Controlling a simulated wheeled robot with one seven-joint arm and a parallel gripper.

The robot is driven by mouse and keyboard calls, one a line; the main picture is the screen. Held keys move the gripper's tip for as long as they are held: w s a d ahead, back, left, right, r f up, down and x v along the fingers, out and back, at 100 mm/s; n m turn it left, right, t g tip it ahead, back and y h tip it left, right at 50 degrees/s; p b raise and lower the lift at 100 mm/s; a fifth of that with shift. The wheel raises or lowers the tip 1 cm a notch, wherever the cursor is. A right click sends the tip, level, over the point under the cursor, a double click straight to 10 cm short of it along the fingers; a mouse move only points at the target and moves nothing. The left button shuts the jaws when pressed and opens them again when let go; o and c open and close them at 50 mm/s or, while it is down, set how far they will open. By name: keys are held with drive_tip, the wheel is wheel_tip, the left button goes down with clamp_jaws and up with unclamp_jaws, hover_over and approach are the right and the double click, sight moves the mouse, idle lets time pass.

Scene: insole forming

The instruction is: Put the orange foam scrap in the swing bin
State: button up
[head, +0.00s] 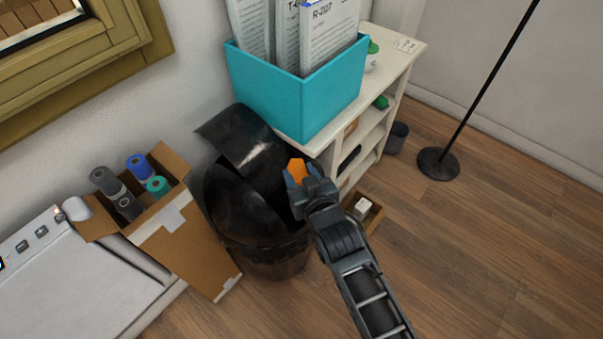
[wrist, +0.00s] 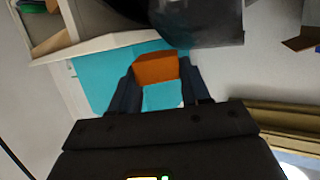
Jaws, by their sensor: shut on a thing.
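The orange foam scrap (head: 297,169) is held between the fingers of my gripper (head: 299,178), which is shut on it. The scrap also shows between the two fingers in the wrist view (wrist: 156,69). The black swing bin (head: 265,250) stands on the floor between the cardboard box and the white shelf. Its curved flap (head: 243,138) is tilted up at the back left. In the head view my gripper and the scrap overlap the right side of the bin's top. How high they are above it I cannot tell. The bin partly shows at the top of the wrist view (wrist: 205,25).
A teal file box (head: 290,100) with papers stands on the white shelf (head: 403,62) behind the bin. A cardboard box (head: 190,250) with several rolls stands left. A small open box (head: 372,215) lies on the floor right of the bin. A lamp base (head: 438,163) stands farther right.

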wheel_tip(320, 180, down, 15)
drive_tip(key=b, duration=1.2)
drive_tip(key=shift+r, duration=0.15)
drive_tip(key=o, duration=1.1)
drive_tip(key=shift+c, duration=0.2)
drive_tip(key=p+v, duration=0.1)
drive_tip(key=v, duration=0.6)
drive_tip(key=shift+s, duration=0.4)
drive_tip(key=shift+d+r, duration=0.1)
drive_tip(key=shift+d, duration=0.05)
